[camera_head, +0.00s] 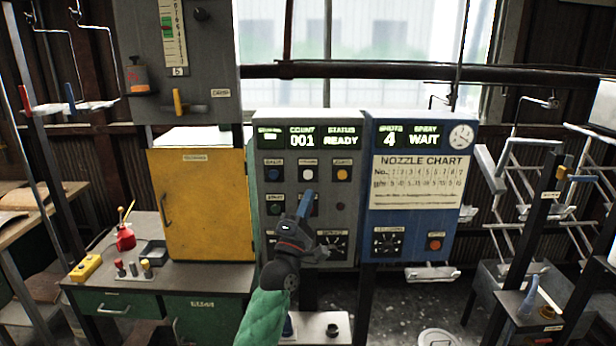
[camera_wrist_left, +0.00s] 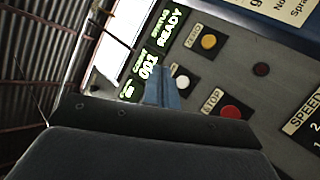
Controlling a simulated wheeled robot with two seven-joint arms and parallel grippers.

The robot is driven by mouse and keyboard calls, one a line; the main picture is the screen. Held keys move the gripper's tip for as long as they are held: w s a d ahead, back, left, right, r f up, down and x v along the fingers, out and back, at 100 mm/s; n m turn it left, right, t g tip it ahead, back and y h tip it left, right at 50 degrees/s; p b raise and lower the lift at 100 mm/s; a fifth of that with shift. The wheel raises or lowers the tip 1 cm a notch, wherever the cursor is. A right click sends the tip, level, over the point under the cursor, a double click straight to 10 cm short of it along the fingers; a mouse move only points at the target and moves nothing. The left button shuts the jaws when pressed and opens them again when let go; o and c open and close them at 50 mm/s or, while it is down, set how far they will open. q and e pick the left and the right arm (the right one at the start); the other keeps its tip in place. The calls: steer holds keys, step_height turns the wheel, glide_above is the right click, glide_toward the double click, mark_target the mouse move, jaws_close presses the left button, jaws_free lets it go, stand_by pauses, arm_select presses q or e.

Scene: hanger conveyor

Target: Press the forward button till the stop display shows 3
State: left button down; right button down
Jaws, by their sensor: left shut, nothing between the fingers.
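The grey control panel (camera_head: 348,215) stands ahead, upright. Its left display (camera_head: 269,135) is lit, but its figure is too small to read; the displays beside it read COUNT 001 and STATUS READY. The top row has a blue button (camera_head: 273,174), a white button (camera_head: 308,174) and a yellow button (camera_head: 342,174); a green button (camera_head: 275,209) is below. My left gripper (camera_head: 306,203) is shut and empty, its blue fingertips just below the white button. In the left wrist view the fingertips (camera_wrist_left: 168,90) are beside the white button (camera_wrist_left: 182,82); contact cannot be told. A red STOP button (camera_wrist_left: 230,112) also shows there.
A blue panel (camera_head: 415,222) with a nozzle chart adjoins on the right. A yellow cabinet (camera_head: 205,212) and a workbench (camera_head: 130,292) with small items stand left. A rack (camera_head: 525,170) is at right.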

mark_target(308, 175)
arm_select(q)
steer(key=shift+s+a+r+n+t, duration=0.1)
steer(key=shift+a+r+n+t, duration=0.05)
steer(key=shift+n, duration=0.35)
steer(key=shift+s+a+r+n+t, duration=0.1)
steer(key=shift+n+t, duration=0.05)
steer(key=shift+n, duration=0.35)
arm_select(e)
steer(key=shift+w, duration=0.15)
arm_select(q)
steer(key=shift+w, duration=0.15)
